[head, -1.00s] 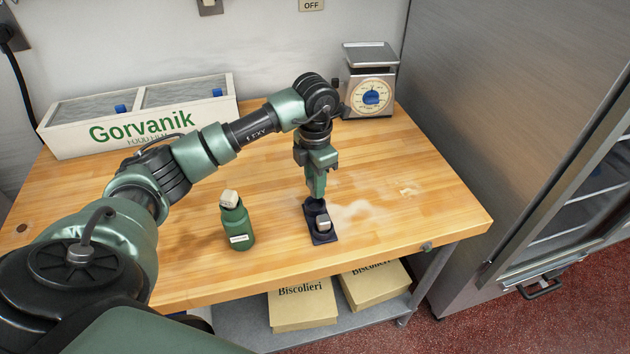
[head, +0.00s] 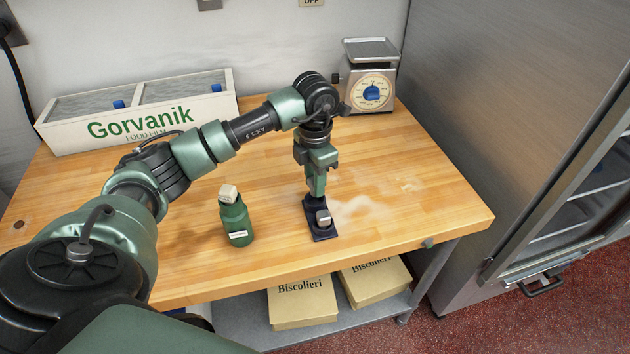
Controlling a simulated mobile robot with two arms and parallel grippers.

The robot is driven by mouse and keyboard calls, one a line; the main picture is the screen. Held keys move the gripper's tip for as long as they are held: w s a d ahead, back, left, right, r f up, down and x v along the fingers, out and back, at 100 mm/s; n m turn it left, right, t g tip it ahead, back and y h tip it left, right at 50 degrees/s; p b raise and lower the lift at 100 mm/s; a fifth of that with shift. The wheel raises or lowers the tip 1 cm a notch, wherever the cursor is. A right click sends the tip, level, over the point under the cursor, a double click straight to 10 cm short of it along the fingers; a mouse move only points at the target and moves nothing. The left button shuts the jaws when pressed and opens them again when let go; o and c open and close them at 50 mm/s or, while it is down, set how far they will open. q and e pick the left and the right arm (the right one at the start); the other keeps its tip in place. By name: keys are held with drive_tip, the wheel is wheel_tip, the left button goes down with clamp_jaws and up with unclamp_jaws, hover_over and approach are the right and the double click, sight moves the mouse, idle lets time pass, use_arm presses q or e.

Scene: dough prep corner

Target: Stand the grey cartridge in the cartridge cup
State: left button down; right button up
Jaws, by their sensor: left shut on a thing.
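The grey cartridge (head: 323,216) shows as a small light-topped block over the middle of a dark navy base, which I take for the cartridge cup (head: 325,235), on the wooden table. My left gripper (head: 317,200) points down from above and behind. It is shut on the grey cartridge, close over the cup; the dark shapes at its tips run together, so the contact is hard to see. The cartridge looks about upright. I cannot tell how deep it sits or whether it touches the cup's floor. My right gripper is not in view.
A green bottle (head: 237,222) with a beige top stands left of the cup. A white Gorvanik box (head: 140,118) and a scale (head: 371,88) stand at the back. The wooden table (head: 430,215) is clear on the right, apart from pale flour smears.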

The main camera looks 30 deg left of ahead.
use_arm(q)
drive_tip(key=shift+f+b, duration=1.4)
drive_tip(key=shift+f, duration=0.35)
drive_tip(key=shift+s, duration=0.1)
drive_tip(key=shift+r, duration=0.15)
drive_tip(key=shift+r+p, duration=0.9)
drive_tip(key=shift+r, duration=0.35)
drive_tip(key=shift+f+b, duration=1.25)
drive_tip(key=shift+f, duration=0.15)
drive_tip(key=c, duration=1.1)
unclamp_jaws()
drive_tip(key=shift+o, duration=0.2)
drive_tip(key=shift+s+f, duration=0.1)
